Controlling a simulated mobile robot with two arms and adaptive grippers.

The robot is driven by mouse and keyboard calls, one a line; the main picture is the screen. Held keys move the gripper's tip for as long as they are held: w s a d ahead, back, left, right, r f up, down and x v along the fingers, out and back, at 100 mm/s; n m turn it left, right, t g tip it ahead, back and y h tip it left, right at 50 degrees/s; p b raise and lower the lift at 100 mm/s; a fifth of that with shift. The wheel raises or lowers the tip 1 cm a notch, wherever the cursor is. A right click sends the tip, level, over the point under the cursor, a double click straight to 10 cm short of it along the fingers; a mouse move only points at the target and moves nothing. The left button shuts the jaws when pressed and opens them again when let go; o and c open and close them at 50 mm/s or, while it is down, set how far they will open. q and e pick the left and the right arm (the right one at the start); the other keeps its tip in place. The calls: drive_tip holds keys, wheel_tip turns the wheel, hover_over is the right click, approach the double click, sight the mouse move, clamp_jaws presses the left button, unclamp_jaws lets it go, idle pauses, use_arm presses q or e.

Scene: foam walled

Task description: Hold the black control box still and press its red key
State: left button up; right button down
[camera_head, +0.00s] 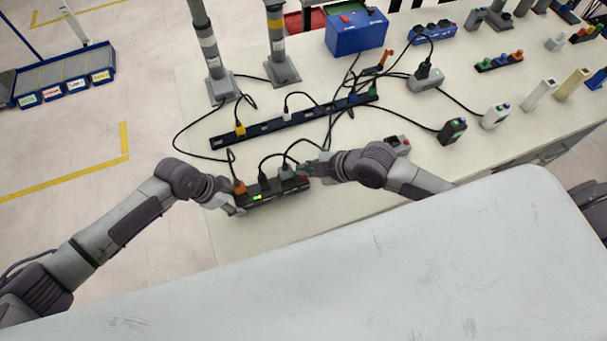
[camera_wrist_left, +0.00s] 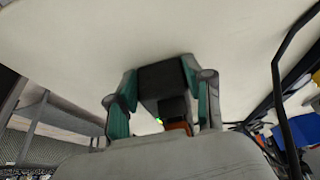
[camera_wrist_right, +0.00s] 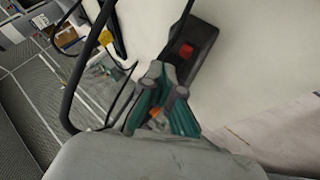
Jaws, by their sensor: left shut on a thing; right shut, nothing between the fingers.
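The black control box (camera_head: 268,196) is a long strip near the table's front edge, with a lit green light and several plugs in its top. My left gripper (camera_head: 236,204) is shut on its left end. In the left wrist view the box's dark end (camera_wrist_left: 160,78) sits between the fingers (camera_wrist_left: 162,98), with an orange plug beside it. The red key (camera_wrist_right: 186,50) is on the box's right end. My right gripper (camera_head: 308,168) is shut and empty beside that end. In the right wrist view its closed fingertips (camera_wrist_right: 160,76) are just short of the key; contact is not visible.
A long dark blue power strip (camera_head: 290,120) with plugs and looping black cables lies behind the box. Grey posts (camera_head: 282,70) and a blue box (camera_head: 356,36) stand farther back.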

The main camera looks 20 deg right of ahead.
sight(306, 178)
drive_tip(key=shift+r, duration=2.1)
use_arm(q)
drive_tip(key=o, duration=1.4)
